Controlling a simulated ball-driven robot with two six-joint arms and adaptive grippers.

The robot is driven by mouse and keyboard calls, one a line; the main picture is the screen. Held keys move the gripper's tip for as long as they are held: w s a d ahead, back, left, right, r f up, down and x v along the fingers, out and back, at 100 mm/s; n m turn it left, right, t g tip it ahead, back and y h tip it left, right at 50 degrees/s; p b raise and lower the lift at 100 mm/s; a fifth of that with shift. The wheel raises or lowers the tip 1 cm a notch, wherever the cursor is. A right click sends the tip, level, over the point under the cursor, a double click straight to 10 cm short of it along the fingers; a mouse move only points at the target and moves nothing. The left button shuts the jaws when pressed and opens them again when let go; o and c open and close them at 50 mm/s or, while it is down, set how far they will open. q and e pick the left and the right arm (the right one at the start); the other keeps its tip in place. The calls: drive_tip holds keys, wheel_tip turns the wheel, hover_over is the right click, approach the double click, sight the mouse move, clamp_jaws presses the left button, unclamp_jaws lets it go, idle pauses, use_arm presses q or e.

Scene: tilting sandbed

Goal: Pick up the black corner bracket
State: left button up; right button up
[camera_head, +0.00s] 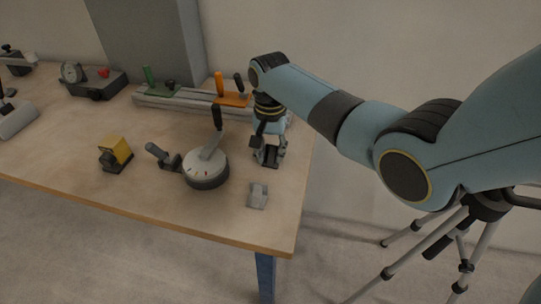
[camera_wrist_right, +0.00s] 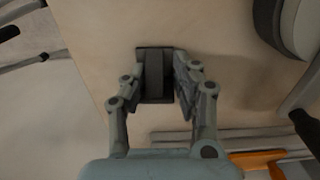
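The black corner bracket (camera_wrist_right: 154,72) lies on the wooden table in the right wrist view, with a flat base and a raised part in its middle. My right gripper (camera_wrist_right: 158,85) is open, pointing down, with one finger on each side of the bracket's raised part. A gap shows on the right side; I cannot tell whether the left finger touches it. In the head view my right gripper (camera_head: 268,158) is low over the table near its right edge, and it mostly hides the bracket. My left gripper is not in view.
A round dial with a black-handled lever (camera_head: 206,170) stands just left of my right gripper. A grey block (camera_head: 258,196) sits nearer the front edge. Behind are an orange-handled clamp (camera_head: 231,98) and a grey rail (camera_head: 180,103). A yellow-and-black block (camera_head: 116,153) stands farther left.

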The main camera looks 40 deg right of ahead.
drive_tip(key=shift+s+f, duration=0.1)
clamp_jaws()
